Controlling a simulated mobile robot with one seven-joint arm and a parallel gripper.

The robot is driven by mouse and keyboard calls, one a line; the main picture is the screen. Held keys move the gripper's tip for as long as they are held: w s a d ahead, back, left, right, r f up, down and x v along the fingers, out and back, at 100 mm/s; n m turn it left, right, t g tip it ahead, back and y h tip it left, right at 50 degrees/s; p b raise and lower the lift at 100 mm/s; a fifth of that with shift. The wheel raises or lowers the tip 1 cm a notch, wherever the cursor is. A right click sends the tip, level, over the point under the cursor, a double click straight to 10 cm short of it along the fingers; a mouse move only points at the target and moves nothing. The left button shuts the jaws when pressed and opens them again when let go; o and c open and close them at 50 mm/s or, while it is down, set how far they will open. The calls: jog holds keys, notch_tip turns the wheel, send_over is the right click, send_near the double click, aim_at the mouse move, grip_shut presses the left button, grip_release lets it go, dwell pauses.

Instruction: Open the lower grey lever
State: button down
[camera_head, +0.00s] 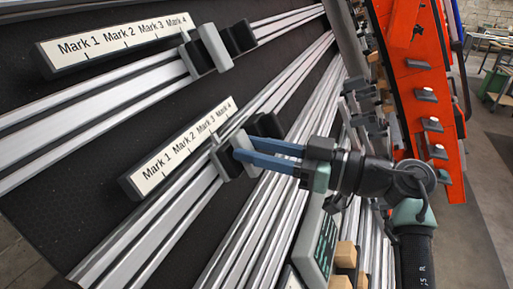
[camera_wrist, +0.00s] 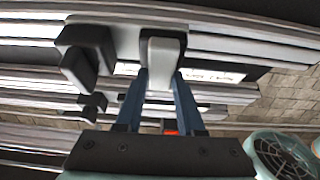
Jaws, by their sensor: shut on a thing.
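The lower grey lever (camera_head: 239,139) is a light grey upright block on the carriage of the lower rail, beside the lower Mark 1–4 scale (camera_head: 180,148). My gripper (camera_head: 238,148) reaches it from the right with two long blue fingers. In the wrist view the lever (camera_wrist: 161,54) stands between the fingertips of my gripper (camera_wrist: 161,78), and the fingers are shut on it. A dark grey block (camera_head: 222,160) and a black block (camera_head: 265,126) flank the lever. The fingers hide part of the lever's lower side.
An upper rail carries another light grey lever (camera_head: 215,47) with dark blocks beside it, near the upper scale (camera_head: 118,44). More parallel rails run below my gripper. A green-and-grey box (camera_head: 315,245), wooden blocks (camera_head: 345,254) and an orange frame (camera_head: 425,95) stand to the right.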

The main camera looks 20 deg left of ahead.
jog(key=shift+f+n+g+b, duration=0.1)
jog(key=shift+n+g+b, duration=0.25)
jog(key=shift+b, duration=0.25)
jog(key=n+g+b, duration=0.1)
jog(key=n+b, duration=0.3)
jog(key=shift+f+g, duration=0.1)
jog(key=shift+g, duration=0.25)
jog(key=n+g+b, duration=0.1)
jog(key=n, duration=0.1)
jog(key=n+g+h+b, duration=0.1)
jog(key=n, duration=0.1)
jog(key=shift+r+n, duration=0.2)
jog(key=shift+n, duration=0.05)
jog(key=n, duration=0.1)
jog(key=n+g+h, duration=0.1)
jog(key=n, duration=0.1)
jog(key=n+h, duration=0.1)
jog(key=n, duration=0.1)
jog(key=shift+s+r+g+p, duration=0.1)
jog(key=shift+r+g+p, duration=0.15)
jog(key=shift+g+p, duration=0.15)
jog(key=shift+n+g+h+p, duration=0.3)
jog(key=shift+n+h+p, duration=0.4)
jog(key=shift+n, duration=0.4)
jog(key=shift+f+n+p, duration=0.15)
jog(key=shift+n+p, duration=0.25)
jog(key=shift+n, duration=0.1)
jog(key=shift+f, duration=0.1)
jog(key=c, duration=0.5)
grip_release()
